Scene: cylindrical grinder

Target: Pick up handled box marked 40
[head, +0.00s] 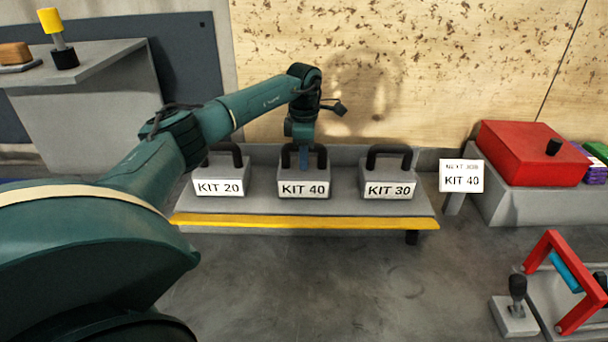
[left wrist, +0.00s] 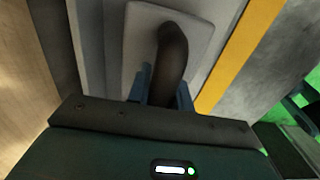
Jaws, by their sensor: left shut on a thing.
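The grey box marked KIT 40 (head: 303,191) stands in the middle of a low shelf (head: 240,208), between two like boxes. Its black arched handle (head: 322,157) is partly hidden behind my left gripper (head: 303,160) in the head view. My left gripper is shut on that handle from above. In the left wrist view the dark handle (left wrist: 173,55) runs between the two blue fingers, over the grey box top (left wrist: 140,45). The box sits level and appears to rest on the shelf.
The KIT 20 box (head: 219,186) stands to the left and the KIT 30 box (head: 389,189) to the right, both close by. A KIT 40 sign (head: 461,176) is right of the shelf. A wooden wall (head: 420,80) rises behind. A red box (head: 525,152) is farther right.

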